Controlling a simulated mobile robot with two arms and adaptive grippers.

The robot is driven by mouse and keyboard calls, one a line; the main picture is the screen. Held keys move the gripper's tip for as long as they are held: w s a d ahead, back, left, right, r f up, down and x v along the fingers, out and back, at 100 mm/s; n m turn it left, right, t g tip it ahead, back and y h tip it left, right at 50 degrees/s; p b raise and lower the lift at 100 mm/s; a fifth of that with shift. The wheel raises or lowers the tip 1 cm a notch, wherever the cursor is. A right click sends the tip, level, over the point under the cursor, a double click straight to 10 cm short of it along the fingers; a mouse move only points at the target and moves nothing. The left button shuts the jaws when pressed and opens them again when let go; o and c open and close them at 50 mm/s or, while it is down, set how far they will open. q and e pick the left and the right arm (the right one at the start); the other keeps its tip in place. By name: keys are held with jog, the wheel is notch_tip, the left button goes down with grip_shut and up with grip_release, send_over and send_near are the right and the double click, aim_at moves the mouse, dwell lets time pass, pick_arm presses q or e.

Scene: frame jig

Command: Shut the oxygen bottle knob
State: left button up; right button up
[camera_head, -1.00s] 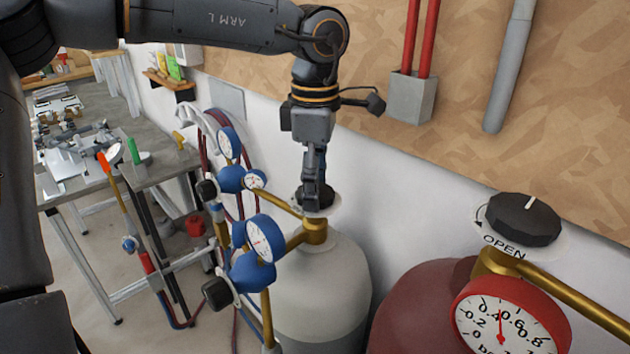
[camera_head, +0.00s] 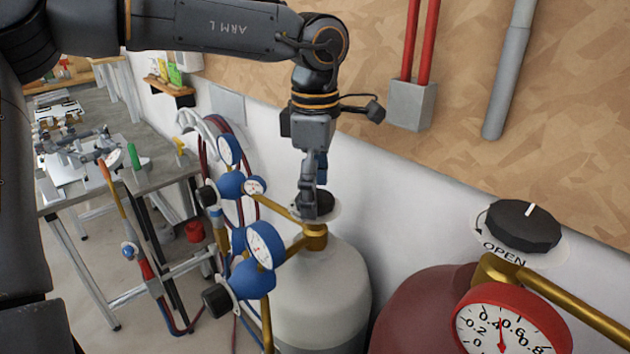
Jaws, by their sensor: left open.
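The oxygen bottle looks to be the pale grey-white bottle (camera_head: 325,290) at the centre, with a brass valve (camera_head: 315,235) and blue regulators (camera_head: 252,275) with white gauges. Its black knob (camera_head: 325,202) sits on top, partly hidden behind my left gripper (camera_head: 309,212). The gripper points down with its fingers open, right at the knob; I cannot tell whether they touch it. My right gripper is not in view.
A dark red bottle (camera_head: 420,310) stands at the right with a black knob (camera_head: 522,225) marked OPEN and a red gauge (camera_head: 510,325). A workbench (camera_head: 160,172) with tools and a torch stands at the left. The wall (camera_head: 400,200) is close behind the bottles.

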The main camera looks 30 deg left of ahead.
pick_arm(q)
notch_tip(320, 180, up, 12)
dwell(0.5)
